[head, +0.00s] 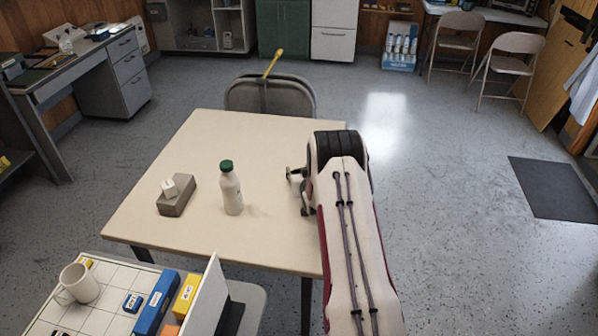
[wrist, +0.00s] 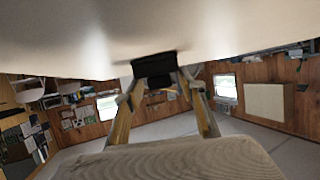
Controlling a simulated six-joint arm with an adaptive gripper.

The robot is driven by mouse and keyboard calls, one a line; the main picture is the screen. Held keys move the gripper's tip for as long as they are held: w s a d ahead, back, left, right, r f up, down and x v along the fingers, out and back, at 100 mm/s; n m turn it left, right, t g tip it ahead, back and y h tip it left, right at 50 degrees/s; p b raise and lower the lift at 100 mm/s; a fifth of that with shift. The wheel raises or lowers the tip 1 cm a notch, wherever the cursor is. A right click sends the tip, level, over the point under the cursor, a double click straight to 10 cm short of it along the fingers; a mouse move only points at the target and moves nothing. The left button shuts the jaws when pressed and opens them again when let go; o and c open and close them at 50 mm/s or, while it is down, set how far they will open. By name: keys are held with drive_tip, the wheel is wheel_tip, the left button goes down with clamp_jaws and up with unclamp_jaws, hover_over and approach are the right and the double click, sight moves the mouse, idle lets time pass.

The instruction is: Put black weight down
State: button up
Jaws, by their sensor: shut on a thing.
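The black weight (wrist: 154,67) shows in the wrist view as a dark block between my fingertips. My gripper (wrist: 158,82) is shut on it. The pale table surface fills the top of that view, and the weight is at or very close to it; I cannot tell whether they touch. In the head view my gripper (head: 301,190) is over the right part of the beige table (head: 265,240), partly hidden by my arm. I cannot make out the weight clearly there.
A white bottle with a green cap (head: 231,190) stands left of my gripper. Further left, a grey block (head: 176,198) carries a small white cube (head: 169,188). A grey chair (head: 285,97) is at the far edge. A white gridded surface with a mug (head: 79,284) is front left.

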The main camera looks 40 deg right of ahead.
drive_tip(key=o, duration=1.5)
drive_tip(key=shift+f, duration=0.15)
drive_tip(key=shift+c, duration=0.2)
drive_tip(key=shift+v, duration=6.1)
drive_tip(key=shift+w, duration=0.1)
